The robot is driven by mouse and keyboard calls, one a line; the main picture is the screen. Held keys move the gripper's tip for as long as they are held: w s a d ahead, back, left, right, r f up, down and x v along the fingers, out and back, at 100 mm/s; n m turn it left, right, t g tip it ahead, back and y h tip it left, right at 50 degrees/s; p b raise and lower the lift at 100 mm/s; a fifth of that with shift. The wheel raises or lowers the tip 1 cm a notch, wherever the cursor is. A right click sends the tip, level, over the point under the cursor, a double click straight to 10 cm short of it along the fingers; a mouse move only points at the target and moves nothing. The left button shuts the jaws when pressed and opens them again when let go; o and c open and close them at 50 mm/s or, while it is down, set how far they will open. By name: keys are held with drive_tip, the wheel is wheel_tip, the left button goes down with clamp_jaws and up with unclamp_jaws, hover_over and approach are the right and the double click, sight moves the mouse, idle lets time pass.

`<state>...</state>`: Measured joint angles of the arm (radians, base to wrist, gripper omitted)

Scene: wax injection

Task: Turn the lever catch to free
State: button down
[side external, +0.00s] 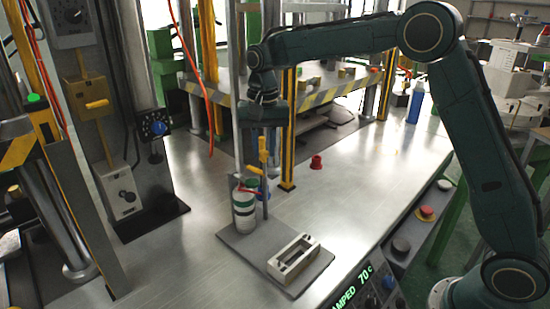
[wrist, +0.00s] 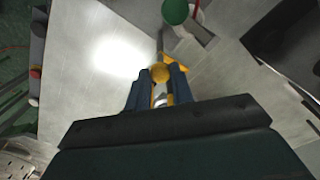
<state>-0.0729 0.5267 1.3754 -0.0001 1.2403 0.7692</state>
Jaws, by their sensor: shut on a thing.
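The lever catch appears to be the yellow-handled lever (side external: 263,151) beside the canister on the grey base plate (side external: 238,244). My gripper (side external: 260,150) points down over it. In the wrist view, the two dark blue fingers of my gripper (wrist: 159,88) are shut on the yellow handle (wrist: 160,73), whose rounded end shows between the fingertips. The handle stands roughly upright in the side view. The lever's pivot and any free or locked mark are too small or hidden to tell.
A pale metal mould (side external: 294,258) lies on the plate's front part. A red knob-like piece (side external: 316,162) stands on the open bench to the right. A yellow post (side external: 288,145) rises behind my gripper.

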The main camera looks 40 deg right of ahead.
drive_tip(key=shift+m, duration=0.5)
drive_tip(key=c, duration=1.2)
unclamp_jaws()
drive_tip(key=shift+r, duration=0.1)
wheel_tip(320, 180, up, 14)
